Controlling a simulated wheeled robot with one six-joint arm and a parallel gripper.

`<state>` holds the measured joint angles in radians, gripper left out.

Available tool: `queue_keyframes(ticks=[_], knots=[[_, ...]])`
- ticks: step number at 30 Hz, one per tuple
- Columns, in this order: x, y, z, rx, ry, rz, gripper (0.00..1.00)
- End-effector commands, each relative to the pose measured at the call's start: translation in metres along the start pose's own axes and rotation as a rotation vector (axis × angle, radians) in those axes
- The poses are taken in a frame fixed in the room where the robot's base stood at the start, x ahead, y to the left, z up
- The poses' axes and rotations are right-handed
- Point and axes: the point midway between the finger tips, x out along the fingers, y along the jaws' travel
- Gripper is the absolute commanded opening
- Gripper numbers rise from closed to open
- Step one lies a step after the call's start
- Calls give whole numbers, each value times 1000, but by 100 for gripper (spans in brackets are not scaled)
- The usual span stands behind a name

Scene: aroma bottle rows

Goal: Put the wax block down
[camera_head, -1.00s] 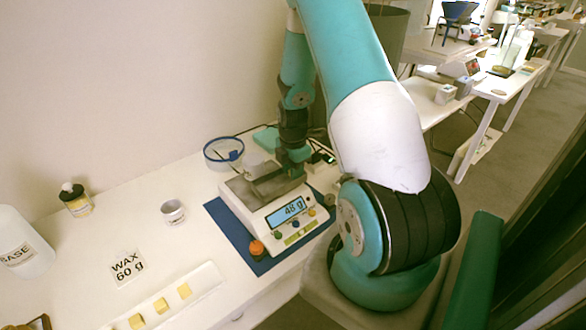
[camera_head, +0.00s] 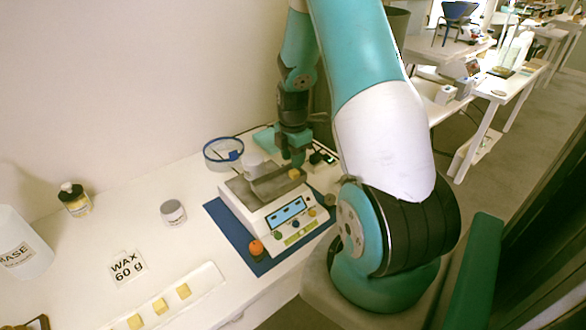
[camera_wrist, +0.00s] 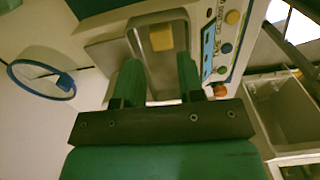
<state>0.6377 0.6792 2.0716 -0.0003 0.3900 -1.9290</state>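The small yellow wax block (camera_head: 295,174) is on the right end of the grey weighing area of the scale (camera_head: 283,217). In the wrist view the block (camera_wrist: 161,37) lies just beyond my fingertips, with a gap on both sides. My gripper (camera_head: 297,160) is open and empty, pointing down just above the block; its two green fingers (camera_wrist: 160,68) are spread apart in the wrist view. The scale's lit display is too blurred to read.
The scale stands on a blue mat (camera_head: 238,241). A white strip (camera_head: 207,281) with several wax pieces, a "WAX 60 g" card (camera_head: 127,268), a small cup (camera_head: 173,212) and a bottle (camera_head: 75,200) are to the left. A blue ring (camera_head: 223,150) is behind the scale.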

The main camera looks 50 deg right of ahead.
Motion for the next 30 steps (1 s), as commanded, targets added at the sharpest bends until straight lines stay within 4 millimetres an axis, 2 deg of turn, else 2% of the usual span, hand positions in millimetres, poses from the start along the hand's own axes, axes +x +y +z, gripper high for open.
queue_keyframes(ticks=[3,9,17,19,20,23,25,28,30], knots=[[-28,1,0,0,-2,5,35],[-62,0,0,0,-1,3,35],[-76,0,-1,0,1,0,35],[-80,0,-10,10,6,5,35],[-83,1,-18,18,10,10,35],[-105,-1,-67,80,45,35,35],[-126,-12,-118,147,89,47,35],[-156,-49,-196,267,169,37,35],[-174,-86,-242,353,221,5,35]])
